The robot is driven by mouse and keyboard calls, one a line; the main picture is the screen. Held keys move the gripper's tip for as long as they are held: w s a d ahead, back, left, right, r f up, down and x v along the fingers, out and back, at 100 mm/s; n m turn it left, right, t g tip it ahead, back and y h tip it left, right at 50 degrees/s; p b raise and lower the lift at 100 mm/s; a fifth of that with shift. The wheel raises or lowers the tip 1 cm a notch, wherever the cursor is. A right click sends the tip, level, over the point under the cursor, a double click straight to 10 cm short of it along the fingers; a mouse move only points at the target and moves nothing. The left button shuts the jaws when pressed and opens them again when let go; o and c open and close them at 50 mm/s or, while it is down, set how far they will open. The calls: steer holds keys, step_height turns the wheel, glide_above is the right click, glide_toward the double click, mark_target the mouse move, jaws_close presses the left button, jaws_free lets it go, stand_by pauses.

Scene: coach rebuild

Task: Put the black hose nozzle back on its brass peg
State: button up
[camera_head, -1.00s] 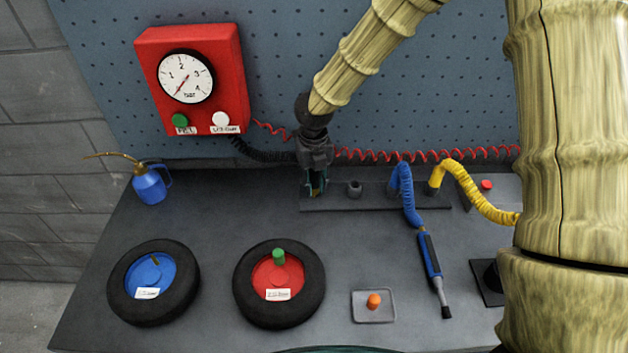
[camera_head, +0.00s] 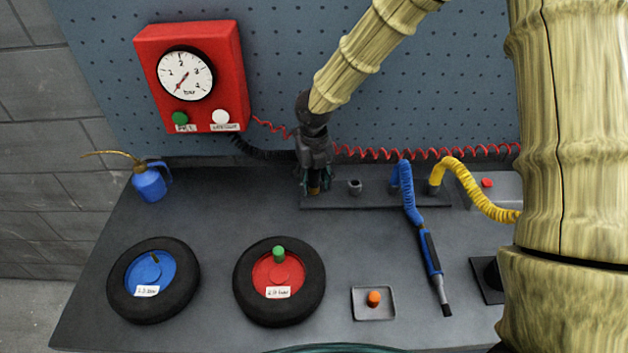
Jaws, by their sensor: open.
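My gripper (camera_head: 314,187) points down at the left end of the dark rail (camera_head: 375,203) at the back of the bench. Its fingers are apart. A small brass-coloured bit, likely the brass peg (camera_head: 314,188), shows between the fingertips. The black hose (camera_head: 262,154) runs from under the red gauge box to behind my gripper. The black nozzle cannot be made out against the dark gripper, so I cannot tell whether it sits on the peg.
A red gauge box (camera_head: 228,75) hangs on the pegboard. Two wheels (camera_head: 185,300) (camera_head: 315,300), a small tray (camera_head: 358,315) with an orange knob, a blue hose tool (camera_head: 431,255), a yellow hose (camera_head: 480,200) and a blue oil can (camera_head: 149,184) are around. The middle of the bench is clear.

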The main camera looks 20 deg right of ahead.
step_height(320, 180, up, 12)
steer(key=shift+f, duration=0.1)
stand_by(0.4)
